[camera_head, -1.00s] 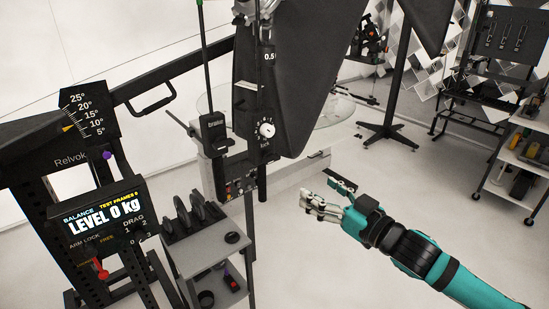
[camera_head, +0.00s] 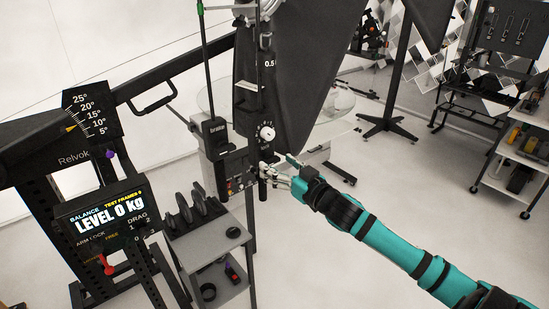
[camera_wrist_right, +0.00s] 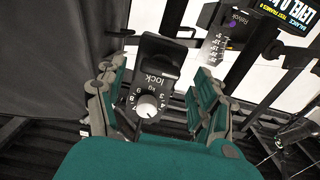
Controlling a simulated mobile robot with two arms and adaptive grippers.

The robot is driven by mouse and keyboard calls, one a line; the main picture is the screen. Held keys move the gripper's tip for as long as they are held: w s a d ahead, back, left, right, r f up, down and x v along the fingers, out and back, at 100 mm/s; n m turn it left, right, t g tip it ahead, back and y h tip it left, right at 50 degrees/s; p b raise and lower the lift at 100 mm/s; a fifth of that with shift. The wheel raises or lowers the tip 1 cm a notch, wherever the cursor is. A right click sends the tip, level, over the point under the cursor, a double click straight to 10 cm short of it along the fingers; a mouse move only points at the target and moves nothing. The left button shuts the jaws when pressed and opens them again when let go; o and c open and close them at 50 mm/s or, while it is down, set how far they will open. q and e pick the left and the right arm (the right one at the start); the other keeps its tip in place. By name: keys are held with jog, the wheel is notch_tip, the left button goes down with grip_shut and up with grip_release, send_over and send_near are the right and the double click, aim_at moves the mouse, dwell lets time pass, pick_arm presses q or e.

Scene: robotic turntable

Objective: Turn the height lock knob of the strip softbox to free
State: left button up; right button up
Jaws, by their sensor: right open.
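The strip softbox (camera_head: 300,75) is a tall dark panel at top centre of the head view. On its black post is the round white lock knob (camera_head: 266,132) with a ring of marks. In the right wrist view the white knob (camera_wrist_right: 147,106) sits on a black block with numbers and the word "lock". My right gripper (camera_head: 268,174) is open and empty, just below the knob in the head view. In the wrist view its fingers (camera_wrist_right: 156,98) stand on either side of the block, apparently apart from it. My left gripper is out of view.
Left of the post hang a thin rod and a black "brake" block (camera_head: 214,132). A balance console (camera_head: 105,212) stands at left. Floor at lower centre is clear. Shelves (camera_head: 520,160) stand far right.

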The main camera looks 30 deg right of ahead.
jog(key=shift+w+a, duration=0.1)
jog(key=shift+w, duration=1)
jog(key=shift+c, duration=0.4)
jog(key=c, duration=1.1)
